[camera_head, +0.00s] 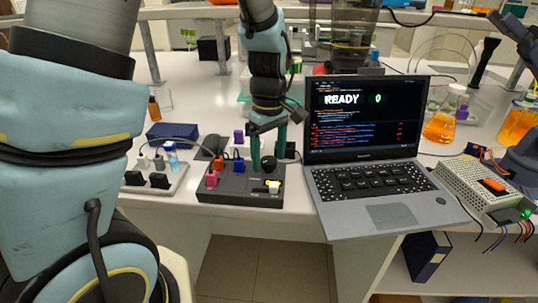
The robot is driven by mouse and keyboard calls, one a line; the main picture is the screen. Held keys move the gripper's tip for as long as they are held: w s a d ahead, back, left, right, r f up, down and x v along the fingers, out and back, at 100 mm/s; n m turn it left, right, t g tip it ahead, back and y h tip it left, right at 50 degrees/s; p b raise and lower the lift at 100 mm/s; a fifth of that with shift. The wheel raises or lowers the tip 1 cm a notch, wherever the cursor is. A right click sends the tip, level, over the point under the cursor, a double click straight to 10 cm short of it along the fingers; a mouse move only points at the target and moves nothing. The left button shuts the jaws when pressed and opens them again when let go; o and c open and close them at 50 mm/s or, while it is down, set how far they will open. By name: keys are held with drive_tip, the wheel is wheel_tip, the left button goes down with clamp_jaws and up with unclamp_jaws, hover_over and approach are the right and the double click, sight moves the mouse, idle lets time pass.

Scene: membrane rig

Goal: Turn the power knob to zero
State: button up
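The black power unit (238,198) sits on the white bench, left of the laptop. Its round black knob (269,163) stands on the top at the back right. My gripper (268,158) points down over the unit with its two teal fingers apart. One finger is left of the knob and the other is right of it, with the knob's top showing between them. Contact between fingers and knob cannot be made out. The laptop screen (362,115) reads "READY" and a green "0".
A metal power supply (485,188) and flasks of orange liquid (440,127) are at right.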

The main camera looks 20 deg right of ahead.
sight(269, 160)
wheel_tip(269, 160, up, 11)
drive_tip(key=b, duration=0.1)
drive_tip(key=shift+b, duration=0.3)
drive_tip(key=shift+f, duration=0.15)
idle(0.4)
drive_tip(key=a+f+m, duration=0.2)
drive_tip(key=a+f, duration=0.2)
drive_tip(key=a, duration=0.8)
drive_tip(key=a+f+m+t, duration=0.1)
drive_tip(key=a+f+m, duration=0.2)
drive_tip(key=a, duration=1)
drive_tip(key=shift+w+a+f+t, duration=0.2)
drive_tip(key=shift+w+f+t, duration=0.1)
drive_tip(key=shift+f, duration=0.25)
